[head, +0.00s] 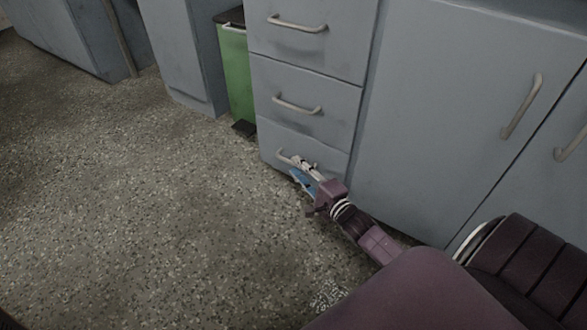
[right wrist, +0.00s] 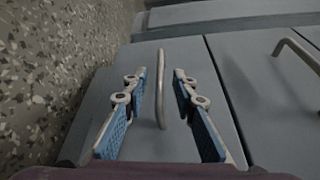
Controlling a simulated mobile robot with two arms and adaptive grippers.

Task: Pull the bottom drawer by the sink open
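The bottom drawer (head: 333,160) is the lowest of the stacked grey-blue drawers, and its front looks flush with the cabinet. Its pale bar handle (head: 283,158) is partly hidden by my right gripper (head: 300,168). In the right wrist view, the drawer front (right wrist: 195,55) fills the middle and its handle (right wrist: 161,95) stands upright in the picture. My right gripper (right wrist: 160,78) is open, with one blue-padded finger on each side of the handle and a gap on both sides. My left gripper is not in view.
The middle drawer (head: 270,85) and top drawer (head: 345,45) above are shut. A cabinet door (head: 440,120) is to the right. A green bin (head: 237,75) with a dark pedal stands left of the drawers. The speckled floor (head: 150,220) in front is clear.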

